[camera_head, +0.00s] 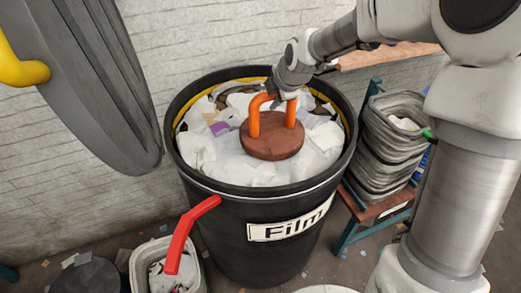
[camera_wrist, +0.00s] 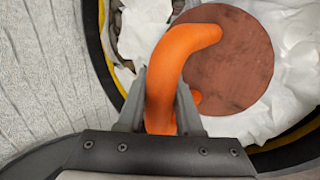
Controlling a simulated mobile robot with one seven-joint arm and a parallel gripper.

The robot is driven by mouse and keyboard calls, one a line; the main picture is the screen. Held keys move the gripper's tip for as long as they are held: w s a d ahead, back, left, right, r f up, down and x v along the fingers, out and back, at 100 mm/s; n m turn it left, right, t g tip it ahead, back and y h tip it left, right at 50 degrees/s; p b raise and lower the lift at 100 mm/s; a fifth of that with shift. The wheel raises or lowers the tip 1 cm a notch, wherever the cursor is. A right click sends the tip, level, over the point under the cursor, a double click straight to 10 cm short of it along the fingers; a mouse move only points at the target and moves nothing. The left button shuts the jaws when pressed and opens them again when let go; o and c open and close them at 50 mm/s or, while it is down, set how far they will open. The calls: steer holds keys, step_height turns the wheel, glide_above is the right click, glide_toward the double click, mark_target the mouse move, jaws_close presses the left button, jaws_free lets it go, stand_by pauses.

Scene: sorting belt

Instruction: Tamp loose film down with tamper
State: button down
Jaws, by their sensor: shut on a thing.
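The tamper is a round brown disc (camera_head: 272,137) with an orange looped handle (camera_head: 254,118). Its disc lies flat on white loose film (camera_head: 235,165) inside a black barrel (camera_head: 262,235) labelled Film, in the head view. My gripper (camera_head: 290,90) is above the barrel at the handle's top. In the wrist view my gripper (camera_wrist: 161,105) is shut on the orange handle (camera_wrist: 172,65), with the brown disc (camera_wrist: 235,60) beyond it. Film surrounds the disc. The disc's underside is hidden.
Stacked grey bins (camera_head: 390,150) stand on a small table at the right. A white bin (camera_head: 165,268) sits on the floor at front left. A brick wall is behind.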

mark_target(269, 122)
steer(key=shift+s+f+b, duration=0.2)
steer(key=shift+f+b, duration=1.9)
steer(key=shift+f, duration=1.35)
steer(key=shift+r+p, duration=1.5)
steer(key=shift+r, duration=0.1)
steer(key=shift+w+r+p, duration=0.15)
steer(key=shift+r+p, duration=0.55)
steer(key=shift+r, duration=0.45)
step_height(269, 122, up, 17)
steer(key=p, duration=1.5)
steer(key=shift+p, duration=0.4)
